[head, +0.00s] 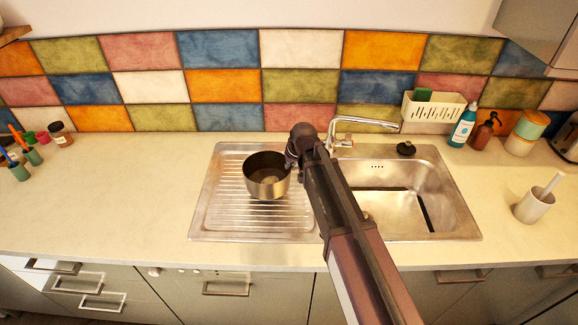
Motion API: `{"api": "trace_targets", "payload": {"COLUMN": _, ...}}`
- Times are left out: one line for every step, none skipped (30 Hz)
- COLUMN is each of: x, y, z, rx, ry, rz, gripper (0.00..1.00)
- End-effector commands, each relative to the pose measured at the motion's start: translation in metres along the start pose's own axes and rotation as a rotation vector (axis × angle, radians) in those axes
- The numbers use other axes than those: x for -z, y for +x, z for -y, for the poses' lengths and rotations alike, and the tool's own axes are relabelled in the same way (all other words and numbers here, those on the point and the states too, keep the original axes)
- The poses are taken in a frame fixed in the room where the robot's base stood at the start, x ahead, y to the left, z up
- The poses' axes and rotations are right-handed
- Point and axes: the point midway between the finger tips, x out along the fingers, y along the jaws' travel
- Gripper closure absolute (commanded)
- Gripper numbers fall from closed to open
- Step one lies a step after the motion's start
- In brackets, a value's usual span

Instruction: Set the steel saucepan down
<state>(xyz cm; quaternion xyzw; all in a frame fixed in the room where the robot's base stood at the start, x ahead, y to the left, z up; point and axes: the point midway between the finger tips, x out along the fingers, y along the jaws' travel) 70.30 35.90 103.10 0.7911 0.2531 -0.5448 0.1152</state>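The steel saucepan (266,186) is upright over the ribbed draining board (225,215), left of the sink bowl. I look down into its dark inside, which appears empty. I cannot tell whether its base touches the board. My arm reaches in from the lower right, and my gripper (293,160) is at the pan's right rim, where a handle would be. The fingers are small, dark and mostly hidden by the wrist, so their grip on the pan does not show clearly.
The steel sink bowl (385,205) and tap (350,125) are right of the pan. A white caddy (433,110), soap bottles (463,128) and a brush holder (534,205) stand further right. Cups and a jar (61,134) are far left. The left counter (130,190) is clear.

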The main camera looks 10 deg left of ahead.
Motion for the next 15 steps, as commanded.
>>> {"api": "trace_targets", "payload": {"x": 0.01, "y": 0.005, "z": -0.003, "rx": 0.0, "ry": 0.001, "rz": -0.001, "gripper": 1.0}}
{"api": "trace_targets", "payload": {"x": 0.013, "y": 0.007, "z": -0.003, "rx": 0.0, "ry": 0.001, "rz": -0.001, "gripper": 1.0}}
{"api": "trace_targets", "payload": {"x": 0.017, "y": 0.008, "z": -0.004, "rx": 0.0, "ry": 0.001, "rz": -0.001, "gripper": 1.0}}
{"api": "trace_targets", "payload": {"x": 0.019, "y": 0.009, "z": -0.005, "rx": 0.0, "ry": 0.001, "rz": -0.001, "gripper": 1.0}}
{"api": "trace_targets", "payload": {"x": 0.02, "y": 0.01, "z": -0.005, "rx": 0.001, "ry": 0.001, "rz": -0.001, "gripper": 1.0}}
{"api": "trace_targets", "payload": {"x": 0.022, "y": 0.011, "z": -0.006, "rx": 0.001, "ry": 0.001, "rz": -0.001, "gripper": 1.0}}
{"api": "trace_targets", "payload": {"x": 0.023, "y": 0.011, "z": -0.006, "rx": 0.001, "ry": 0.001, "rz": -0.001, "gripper": 1.0}}
{"api": "trace_targets", "payload": {"x": 0.024, "y": 0.012, "z": -0.006, "rx": 0.001, "ry": 0.001, "rz": -0.001, "gripper": 1.0}}
{"api": "trace_targets", "payload": {"x": 0.024, "y": 0.012, "z": -0.006, "rx": 0.001, "ry": 0.001, "rz": -0.001, "gripper": 1.0}}
{"api": "trace_targets", "payload": {"x": 0.024, "y": 0.012, "z": -0.006, "rx": 0.001, "ry": 0.001, "rz": -0.001, "gripper": 1.0}}
{"api": "trace_targets", "payload": {"x": 0.024, "y": 0.012, "z": -0.006, "rx": 0.001, "ry": 0.001, "rz": -0.001, "gripper": 1.0}}
{"api": "trace_targets", "payload": {"x": 0.024, "y": 0.012, "z": -0.006, "rx": 0.001, "ry": 0.001, "rz": -0.001, "gripper": 1.0}}
{"api": "trace_targets", "payload": {"x": 0.024, "y": 0.012, "z": -0.006, "rx": 0.001, "ry": 0.001, "rz": -0.001, "gripper": 1.0}}
{"api": "trace_targets", "payload": {"x": 0.024, "y": 0.011, "z": -0.006, "rx": 0.001, "ry": 0.0, "rz": -0.001, "gripper": 1.0}}
{"api": "trace_targets", "payload": {"x": 0.024, "y": 0.011, "z": -0.006, "rx": 0.001, "ry": 0.0, "rz": -0.001, "gripper": 1.0}}
